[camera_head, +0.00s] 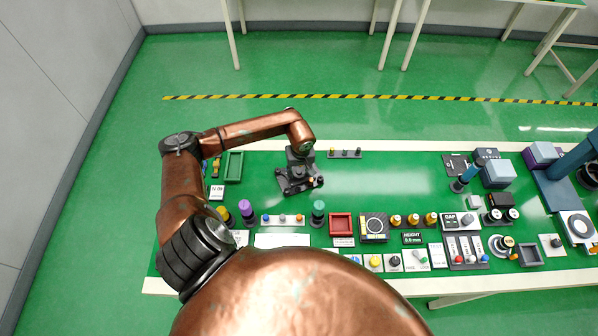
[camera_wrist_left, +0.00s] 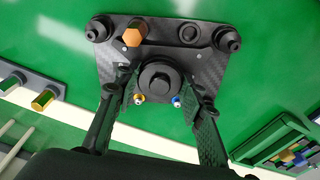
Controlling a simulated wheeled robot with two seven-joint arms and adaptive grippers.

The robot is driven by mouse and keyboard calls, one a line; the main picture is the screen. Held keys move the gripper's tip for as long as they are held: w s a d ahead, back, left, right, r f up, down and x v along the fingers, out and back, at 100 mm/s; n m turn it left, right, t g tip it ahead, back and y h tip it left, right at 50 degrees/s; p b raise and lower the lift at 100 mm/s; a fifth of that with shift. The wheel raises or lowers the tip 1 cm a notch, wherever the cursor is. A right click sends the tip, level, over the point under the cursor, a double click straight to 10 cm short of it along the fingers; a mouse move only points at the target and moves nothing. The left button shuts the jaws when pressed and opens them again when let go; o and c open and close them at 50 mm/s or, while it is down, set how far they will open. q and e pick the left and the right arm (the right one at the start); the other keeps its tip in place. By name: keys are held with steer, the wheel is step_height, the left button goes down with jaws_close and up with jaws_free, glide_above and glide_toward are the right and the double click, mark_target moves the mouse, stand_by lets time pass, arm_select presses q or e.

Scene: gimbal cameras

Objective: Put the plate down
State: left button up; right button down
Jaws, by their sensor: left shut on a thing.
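The plate (camera_wrist_left: 206,66) is dark with a carbon-weave look. It carries a round black knob, an orange hex piece, black corner posts and small gold and blue pins. My left gripper (camera_wrist_left: 160,82) is shut on the knob, one finger on each side. In the head view the plate (camera_head: 291,187) is at the back left of the green table (camera_head: 380,178), under my left gripper (camera_head: 299,168). I cannot tell whether the plate touches the table. My right gripper is not in view.
A green tray (camera_head: 234,167) stands left of the plate and a bar with small pegs (camera_head: 345,154) behind it to the right. Purple and green cylinders, a red tray (camera_head: 342,226) and several fixtures line the front. The table's middle right of the plate is clear.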

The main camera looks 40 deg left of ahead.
mark_target(300, 176)
arm_select(q)
steer(key=shift+f+b, duration=0.35)
steer(key=shift+b, duration=0.05)
steer(key=o, duration=1.4)
steer(key=shift+r+p, duration=0.55)
steer(key=shift+p, duration=0.05)
steer(key=r, duration=0.7)
steer(key=s+d+r+b, duration=0.1)
steer(key=r, duration=0.3)
steer(key=shift+r, duration=0.3)
